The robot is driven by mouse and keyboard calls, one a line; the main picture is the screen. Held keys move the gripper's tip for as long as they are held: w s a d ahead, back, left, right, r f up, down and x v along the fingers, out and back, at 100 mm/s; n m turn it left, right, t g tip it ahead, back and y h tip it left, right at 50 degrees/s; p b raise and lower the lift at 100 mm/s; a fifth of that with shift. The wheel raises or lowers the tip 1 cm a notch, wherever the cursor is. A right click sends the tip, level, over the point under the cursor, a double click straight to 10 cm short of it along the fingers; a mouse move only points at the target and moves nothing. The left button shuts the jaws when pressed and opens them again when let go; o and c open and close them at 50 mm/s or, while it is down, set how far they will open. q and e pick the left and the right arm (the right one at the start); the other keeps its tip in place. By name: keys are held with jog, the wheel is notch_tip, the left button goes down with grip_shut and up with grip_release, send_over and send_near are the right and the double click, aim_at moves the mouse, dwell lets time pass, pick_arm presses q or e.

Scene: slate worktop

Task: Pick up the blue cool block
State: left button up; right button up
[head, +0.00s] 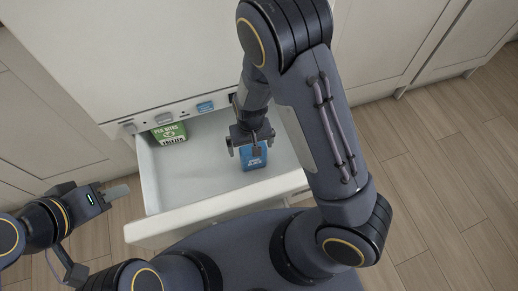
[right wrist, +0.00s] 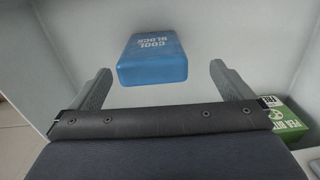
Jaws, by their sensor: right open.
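The blue cool block (head: 254,160) lies in the open white drawer (head: 205,215), near its right side. In the right wrist view the cool block (right wrist: 152,60) shows its white lettering beyond and between my two fingers. My right gripper (head: 251,145) is over the block in the head view, with its fingers apart and nothing held. It also shows open in the right wrist view (right wrist: 162,70). The gripper hides the block's upper part in the head view. My left gripper (head: 118,192) is outside the drawer at the left, apart from the block; its jaw opening is unclear.
A green pea box (head: 169,133) stands in the drawer's back left corner; it shows in the right wrist view (right wrist: 288,117) at right. The white cabinet front (head: 140,50) rises behind the drawer. The drawer's middle floor is clear.

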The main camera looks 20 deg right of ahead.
aim_at(248, 162)
jog(key=shift+w+d+f, duration=0.1)
jog(key=shift+w+f, duration=0.1)
jog(key=shift+f, duration=0.3)
jog(key=shift+w+d+f, duration=0.1)
jog(key=shift+w+f, duration=0.05)
jog(key=shift+f, duration=0.35)
notch_tip(248, 162, down, 2)
jog(key=shift+f+b, duration=0.25)
jog(key=shift+b, duration=0.55)
jog(key=f+b, duration=0.1)
jog(key=f, duration=0.2)
jog(key=f+b, duration=0.1)
jog(key=shift+w+d+f+b, duration=0.25)
jog(key=shift+d+f+b, duration=0.05)
jog(key=shift+f+b, duration=0.1)
pick_arm(q)
jog(key=f, duration=0.4)
jog(key=shift+w+d+f, duration=0.1)
jog(key=shift+w+f, duration=0.15)
jog(key=shift+w, duration=0.1)
pick_arm(e)
jog(key=shift+r, duration=0.1)
jog(key=c, duration=1.1)
